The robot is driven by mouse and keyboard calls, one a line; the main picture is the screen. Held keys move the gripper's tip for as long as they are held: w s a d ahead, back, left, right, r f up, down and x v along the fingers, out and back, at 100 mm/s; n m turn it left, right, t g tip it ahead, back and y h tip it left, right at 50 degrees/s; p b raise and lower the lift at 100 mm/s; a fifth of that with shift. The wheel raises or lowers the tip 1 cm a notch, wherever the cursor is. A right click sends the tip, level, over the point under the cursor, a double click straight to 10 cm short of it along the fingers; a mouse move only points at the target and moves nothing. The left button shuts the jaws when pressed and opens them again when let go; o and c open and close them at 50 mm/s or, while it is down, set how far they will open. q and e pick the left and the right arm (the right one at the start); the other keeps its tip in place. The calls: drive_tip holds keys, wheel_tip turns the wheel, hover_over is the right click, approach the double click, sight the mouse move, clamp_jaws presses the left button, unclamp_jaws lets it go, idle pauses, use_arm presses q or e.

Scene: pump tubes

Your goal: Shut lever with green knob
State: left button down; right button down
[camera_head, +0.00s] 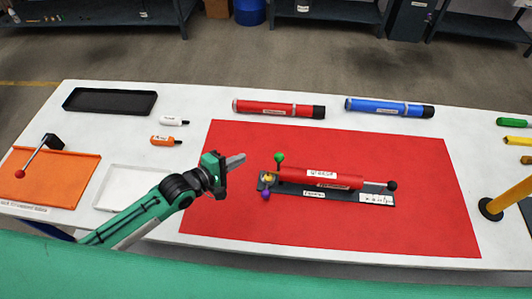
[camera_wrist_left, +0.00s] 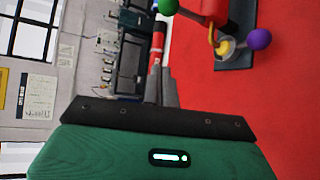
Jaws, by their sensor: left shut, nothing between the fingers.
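The pump fixture with a red tube (camera_head: 320,178) lies on a dark base (camera_head: 335,193) on the red mat. At its left end the lever's green knob (camera_head: 279,158) stands up, and a purple knob (camera_head: 266,195) sits lower. The green knob (camera_wrist_left: 168,6) is at the top edge of the left wrist view, with the purple knob (camera_wrist_left: 259,39) to its right. My left gripper (camera_head: 241,158) is shut and empty, just left of the green knob and apart from it; its fingers (camera_wrist_left: 161,88) show together in the wrist view. My right gripper is not in view.
A red tube (camera_head: 278,109) and a blue tube (camera_head: 389,107) lie at the back of the table. An orange tray (camera_head: 60,177), white tray (camera_head: 125,186) and black tray (camera_head: 110,101) are at left. The red mat (camera_head: 420,220) is clear around the fixture.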

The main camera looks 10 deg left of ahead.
sight(279, 163)
use_arm(q)
drive_tip(key=p+x, duration=0.3)
drive_tip(key=x, duration=0.7)
drive_tip(key=s+d+p, duration=0.1)
drive_tip(key=s+d+r+p, duration=0.1)
drive_tip(key=s, duration=0.1)
drive_tip(key=shift+s+r, duration=0.1)
drive_tip(key=shift+s, duration=0.05)
drive_tip(key=shift+s, duration=0.1)
drive_tip(key=shift+s, duration=0.1)
drive_tip(key=shift+s+m+t+b, duration=0.15)
drive_tip(key=shift+m+t+b, duration=0.25)
drive_tip(key=shift+t+b, duration=0.15)
